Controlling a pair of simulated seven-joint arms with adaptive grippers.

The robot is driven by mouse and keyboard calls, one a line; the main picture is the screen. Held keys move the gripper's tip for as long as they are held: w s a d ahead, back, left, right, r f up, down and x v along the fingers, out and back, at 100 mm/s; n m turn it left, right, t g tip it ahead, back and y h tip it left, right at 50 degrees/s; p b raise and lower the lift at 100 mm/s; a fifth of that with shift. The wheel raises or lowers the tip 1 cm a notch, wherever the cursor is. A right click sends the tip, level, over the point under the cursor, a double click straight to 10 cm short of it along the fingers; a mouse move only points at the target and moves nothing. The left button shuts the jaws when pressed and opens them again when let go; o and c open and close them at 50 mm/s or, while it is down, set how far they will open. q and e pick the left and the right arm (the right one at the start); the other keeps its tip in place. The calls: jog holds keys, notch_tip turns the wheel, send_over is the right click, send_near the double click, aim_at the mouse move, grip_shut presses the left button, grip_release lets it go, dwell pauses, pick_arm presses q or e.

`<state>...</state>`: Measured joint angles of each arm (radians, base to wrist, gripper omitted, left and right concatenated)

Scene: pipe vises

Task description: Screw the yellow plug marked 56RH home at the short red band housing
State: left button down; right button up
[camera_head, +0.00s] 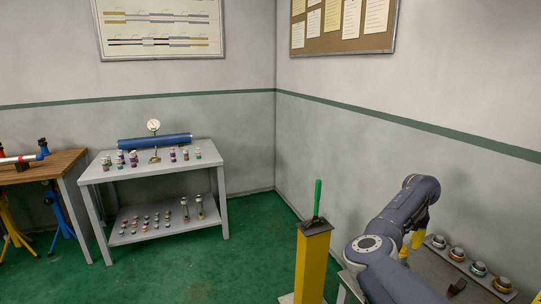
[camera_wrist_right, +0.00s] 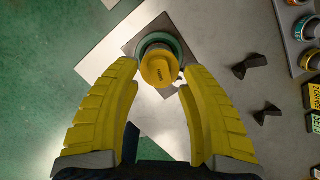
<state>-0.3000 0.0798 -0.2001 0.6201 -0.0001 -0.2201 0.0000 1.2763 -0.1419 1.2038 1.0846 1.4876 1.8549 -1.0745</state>
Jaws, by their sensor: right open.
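My right gripper (camera_wrist_right: 160,75) is open, its yellow fingers spread on either side of a round yellow plug (camera_wrist_right: 159,69). The plug has small dark lettering on its top, too small to read surely. It sits over a round housing with a green-teal ring (camera_wrist_right: 176,43) on a grey plate; no red band shows on it. How far in the plug sits cannot be told. In the head view the yellow fingers of my right gripper (camera_head: 411,246) show beyond the arm, with the plug hidden. My left gripper is out of view.
Several banded round parts (camera_head: 479,269) stand in a row on the right bench; some also show in the wrist view (camera_wrist_right: 307,28). Two black wedge-like pieces (camera_wrist_right: 252,66) lie near the gripper. A yellow post (camera_head: 314,255) with a green handle stands left of the arm.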

jog(key=n+y, duration=0.1)
jog(key=n, duration=0.3)
jog(key=shift+n, duration=0.4)
jog(key=n, duration=0.3)
jog(key=shift+n+y, duration=0.3)
jog(key=shift+n, duration=0.1)
jog(key=n, duration=0.4)
jog(key=shift+d+n+y, duration=0.1)
jog(key=shift+n+y, duration=0.3)
jog(key=n+g, duration=0.1)
jog(key=n, duration=0.3)
jog(key=shift+f, duration=1.1)
